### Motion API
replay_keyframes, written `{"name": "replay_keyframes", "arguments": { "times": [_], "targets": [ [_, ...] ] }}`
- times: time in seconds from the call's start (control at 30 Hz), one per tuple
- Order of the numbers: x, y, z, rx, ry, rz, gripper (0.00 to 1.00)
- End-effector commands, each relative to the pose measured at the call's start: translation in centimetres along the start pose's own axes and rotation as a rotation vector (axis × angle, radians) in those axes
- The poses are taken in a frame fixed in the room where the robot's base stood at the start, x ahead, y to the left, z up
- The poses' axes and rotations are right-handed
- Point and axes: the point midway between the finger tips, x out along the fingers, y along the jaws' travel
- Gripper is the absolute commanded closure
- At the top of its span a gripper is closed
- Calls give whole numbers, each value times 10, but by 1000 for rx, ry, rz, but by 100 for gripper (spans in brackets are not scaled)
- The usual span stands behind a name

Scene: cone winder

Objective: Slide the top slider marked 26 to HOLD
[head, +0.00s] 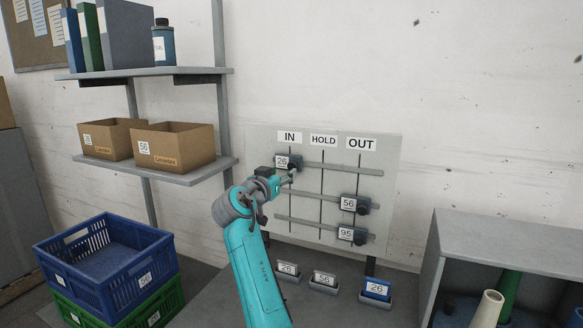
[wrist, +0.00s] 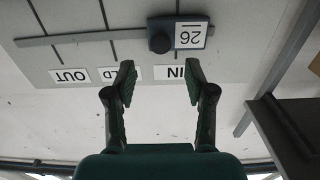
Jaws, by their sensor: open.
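The top slider marked 26 (head: 283,161) sits on the top rail under the IN label (head: 290,138) of the grey board. In the wrist view, which is upside down, the slider (wrist: 188,36) shows its label and a round dark knob (wrist: 160,43). The HOLD label (head: 323,141) is at the middle column, partly hidden by a finger in the wrist view. My gripper (wrist: 158,80) is open and empty. In the picture, its fingertips are below the slider, apart from the knob.
Sliders 56 (head: 349,203) and 95 (head: 347,234) sit under OUT (head: 360,144) on the lower rails. Several card holders stand on the table below. A shelf with boxes (head: 175,147) is left, and a grey cabinet (head: 505,235) is right.

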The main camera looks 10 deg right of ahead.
Motion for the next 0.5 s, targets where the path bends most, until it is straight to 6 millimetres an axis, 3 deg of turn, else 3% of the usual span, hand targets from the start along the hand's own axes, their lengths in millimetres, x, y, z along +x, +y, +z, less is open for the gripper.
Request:
{"name": "replay_keyframes", "arguments": {
  "times": [0.2, 0.5],
  "targets": [
    [39, 1, 0, -1, -1, 2, 46],
    [66, 0, 1, 0, -1, 0, 46]
  ]
}}
